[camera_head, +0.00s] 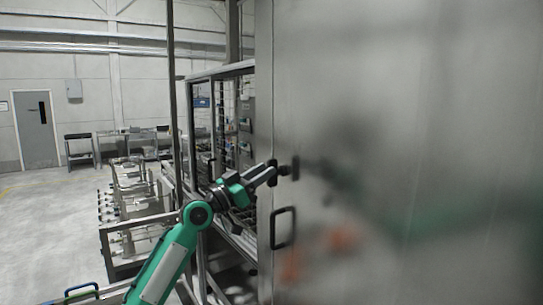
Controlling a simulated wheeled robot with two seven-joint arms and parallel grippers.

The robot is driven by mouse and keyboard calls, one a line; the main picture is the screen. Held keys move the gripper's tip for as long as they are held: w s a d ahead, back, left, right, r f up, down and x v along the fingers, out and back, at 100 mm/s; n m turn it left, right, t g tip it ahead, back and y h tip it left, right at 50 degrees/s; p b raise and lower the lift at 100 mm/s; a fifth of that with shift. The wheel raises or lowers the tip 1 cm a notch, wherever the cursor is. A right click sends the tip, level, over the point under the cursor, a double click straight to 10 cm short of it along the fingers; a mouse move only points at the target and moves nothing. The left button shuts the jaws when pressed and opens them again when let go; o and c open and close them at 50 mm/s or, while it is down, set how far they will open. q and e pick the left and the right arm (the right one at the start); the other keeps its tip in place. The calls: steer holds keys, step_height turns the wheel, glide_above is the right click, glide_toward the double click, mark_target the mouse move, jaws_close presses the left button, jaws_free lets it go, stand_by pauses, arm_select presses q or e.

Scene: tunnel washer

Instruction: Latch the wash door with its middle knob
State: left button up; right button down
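The wash door (400,110) is the large shiny metal panel filling the right half of the view. A small dark knob (291,167) sits near its left edge. A black pull handle (283,228) is below it on the same edge. My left arm comes up from the bottom left, and my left gripper (274,170) is at the knob, with its fingertips at or very near it. The gripper is seen from behind and small, so whether its fingers are closed around the knob cannot be told. My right gripper is not in view.
A framed machine with clear panels (200,120) stands just left of the door. A metal rack (135,205) with several fittings stands further left. Open floor (40,220) lies at the far left, before a grey room door (35,130). The wash door reflects blurred shapes.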

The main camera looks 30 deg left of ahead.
mark_target(271, 186)
arm_select(q)
steer(key=shift+p+x, duration=0.7)
steer(key=shift+x, duration=1.05)
